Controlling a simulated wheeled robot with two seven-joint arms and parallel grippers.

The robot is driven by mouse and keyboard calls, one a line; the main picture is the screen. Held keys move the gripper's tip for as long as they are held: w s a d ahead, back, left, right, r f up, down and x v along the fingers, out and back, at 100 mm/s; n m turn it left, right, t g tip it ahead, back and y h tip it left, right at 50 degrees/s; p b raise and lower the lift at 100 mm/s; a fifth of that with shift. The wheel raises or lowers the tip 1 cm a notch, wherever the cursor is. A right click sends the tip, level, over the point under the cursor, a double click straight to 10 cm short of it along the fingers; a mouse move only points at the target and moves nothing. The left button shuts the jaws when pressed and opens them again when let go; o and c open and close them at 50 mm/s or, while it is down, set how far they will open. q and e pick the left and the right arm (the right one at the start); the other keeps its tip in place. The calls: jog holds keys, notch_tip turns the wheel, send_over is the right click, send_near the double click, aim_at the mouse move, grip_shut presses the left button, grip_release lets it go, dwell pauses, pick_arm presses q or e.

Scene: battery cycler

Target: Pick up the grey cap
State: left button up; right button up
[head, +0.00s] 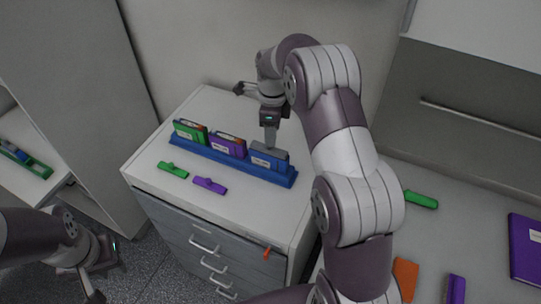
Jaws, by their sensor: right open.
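On the white cabinet, a blue rack (225,163) holds a green block (190,132), a purple block (228,146) and a grey block (268,157) in a row. A green cap (173,170) and a purple cap (210,185) lie flat in front of the rack. I cannot make out a separate grey cap; any at the grey block is hard to tell apart from it. My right gripper (270,146) points down at the top of the grey block, open; contact is unclear. My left gripper (90,285) is low at the left, away from the cabinet, its fingers partly out of frame.
The cabinet top (150,165) has free room at its front left. An orange piece (267,254) shows at the drawer front. A counter at the right holds a green item (420,199), an orange item (405,275) and a purple book (526,247). My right arm covers the middle.

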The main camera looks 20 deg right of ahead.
jog(key=f+p, duration=0.1)
jog(key=f, duration=0.1)
jog(key=a+f+p, duration=0.1)
jog(key=f, duration=0.1)
jog(key=shift+w, duration=0.2)
jog(key=shift+d, duration=0.1)
jog(key=shift+s, duration=0.15)
jog(key=c, duration=0.8)
pick_arm(q)
jog(key=shift+w+a+r, duration=0.15)
jog(key=shift+w+a, duration=0.05)
pick_arm(e)
grip_shut()
